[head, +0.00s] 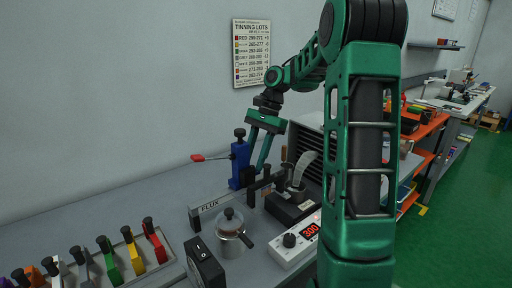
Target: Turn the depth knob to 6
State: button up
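No knob with a readable depth label or number shows, so I cannot tell which one is the depth knob. A blue upright device (239,168) stands on the bench with a black knob (239,133) on top and a red-tipped lever (198,158) reaching left. My gripper (256,160) points down just right of the blue device. Its green fingers look apart with nothing between them; the tips are partly hidden, and I cannot tell whether they touch the device. A white box (292,257) in front has a black knob (289,240) and a red display reading 300.
A FLUX strip (209,208), a lidded metal pot (231,243) and a black box (204,265) stand in front of the blue device. A dark reel stand (295,205) sits at right. The bench behind the rack is clear.

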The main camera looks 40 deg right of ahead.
jog(key=v, duration=1)
jog(key=shift+w, duration=0.1)
dwell(0.6)
